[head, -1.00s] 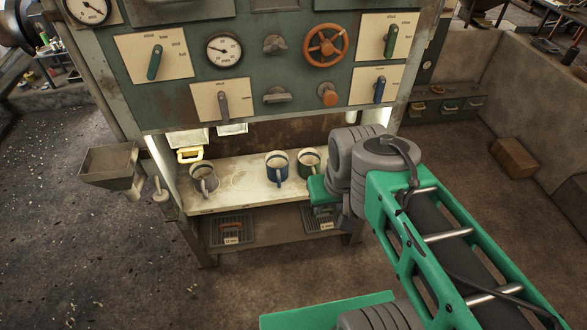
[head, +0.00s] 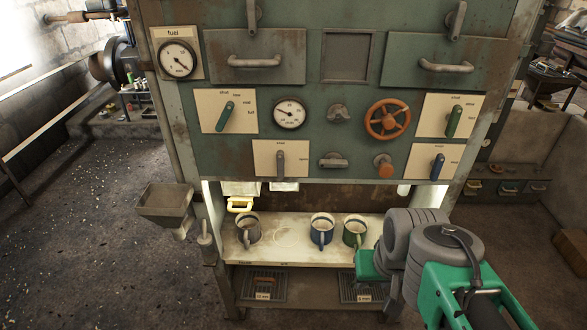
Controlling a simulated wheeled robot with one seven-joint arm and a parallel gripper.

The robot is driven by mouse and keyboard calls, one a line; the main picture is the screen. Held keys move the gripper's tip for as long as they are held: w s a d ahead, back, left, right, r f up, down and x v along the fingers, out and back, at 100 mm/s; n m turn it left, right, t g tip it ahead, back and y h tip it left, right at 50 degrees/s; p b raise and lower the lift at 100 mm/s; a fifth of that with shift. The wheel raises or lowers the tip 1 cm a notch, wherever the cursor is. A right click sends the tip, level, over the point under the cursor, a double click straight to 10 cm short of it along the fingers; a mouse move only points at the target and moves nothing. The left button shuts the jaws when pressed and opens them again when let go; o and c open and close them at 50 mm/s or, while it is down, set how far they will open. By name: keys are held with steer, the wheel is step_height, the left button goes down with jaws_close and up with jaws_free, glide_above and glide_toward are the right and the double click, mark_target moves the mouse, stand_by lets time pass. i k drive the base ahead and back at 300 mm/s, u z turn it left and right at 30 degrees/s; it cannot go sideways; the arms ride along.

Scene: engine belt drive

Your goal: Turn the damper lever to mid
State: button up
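Several levers on pale plates sit on the green panel; their lettering is too small for me to tell which is the damper lever. A green lever (head: 227,116) at upper left leans up and right. A grey lever (head: 280,165) stands about upright on the lower left plate. A dark green lever (head: 453,121) at upper right leans slightly right. A blue lever (head: 438,166) at lower right is near upright. My arm is at lower right, in front of the bench and below the panel, apart from every lever.
An orange handwheel (head: 387,120) and an orange knob (head: 383,165) sit between the plates. Two gauges are at left. Three mugs stand on the bench shelf (head: 285,233) below, the green mug (head: 355,231) close to my arm. A hopper (head: 165,200) juts out at left.

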mark_target(226, 111)
steer(key=k, duration=0.5)
steer(key=u, duration=2.2)
steer(key=i, duration=1.25)
steer(key=z, duration=0.6)
